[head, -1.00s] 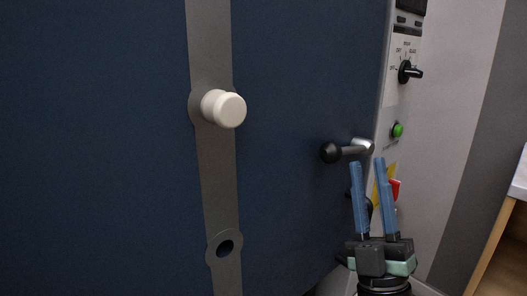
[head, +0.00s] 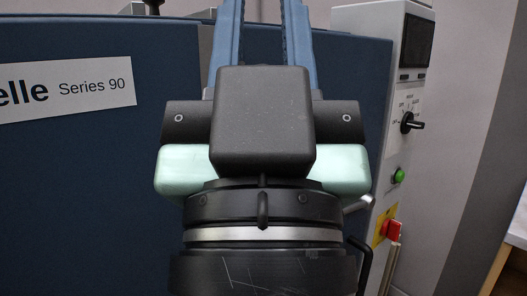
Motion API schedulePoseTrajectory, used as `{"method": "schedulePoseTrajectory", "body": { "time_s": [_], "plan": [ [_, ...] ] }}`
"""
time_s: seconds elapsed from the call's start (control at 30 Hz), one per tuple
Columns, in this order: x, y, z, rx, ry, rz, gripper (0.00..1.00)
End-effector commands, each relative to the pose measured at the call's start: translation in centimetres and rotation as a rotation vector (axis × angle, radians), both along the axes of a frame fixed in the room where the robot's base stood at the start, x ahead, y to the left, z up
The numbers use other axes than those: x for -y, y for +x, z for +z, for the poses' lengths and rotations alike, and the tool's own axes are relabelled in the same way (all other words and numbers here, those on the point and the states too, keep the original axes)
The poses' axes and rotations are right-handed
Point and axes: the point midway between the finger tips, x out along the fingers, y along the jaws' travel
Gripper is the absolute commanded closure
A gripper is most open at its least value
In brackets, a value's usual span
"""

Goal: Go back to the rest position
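The silver door lever (head: 359,204) shows only in part beside my wrist. The white knob and the grey strap are not seen.
At the right, the kiln's control panel has a black rotary switch (head: 411,122), a green button (head: 399,175) and a red switch on a yellow plate (head: 392,230). A wooden table (head: 514,240) stands at the right edge.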

Motion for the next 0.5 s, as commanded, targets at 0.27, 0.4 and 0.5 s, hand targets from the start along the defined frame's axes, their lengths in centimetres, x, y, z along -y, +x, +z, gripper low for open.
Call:
{"method": "schedulePoseTrajectory", "body": {
  "time_s": [0.27,0.4,0.5],
  "plan": [
    [0.0,0.1,10.2,0.0,-0.001,-0.002,0.71],
    [0.0,0.1,14.5,-0.001,-0.001,-0.002,0.71],
    [0.0,0.1,17.6,-0.001,-0.001,-0.001,0.71]
  ]
}}
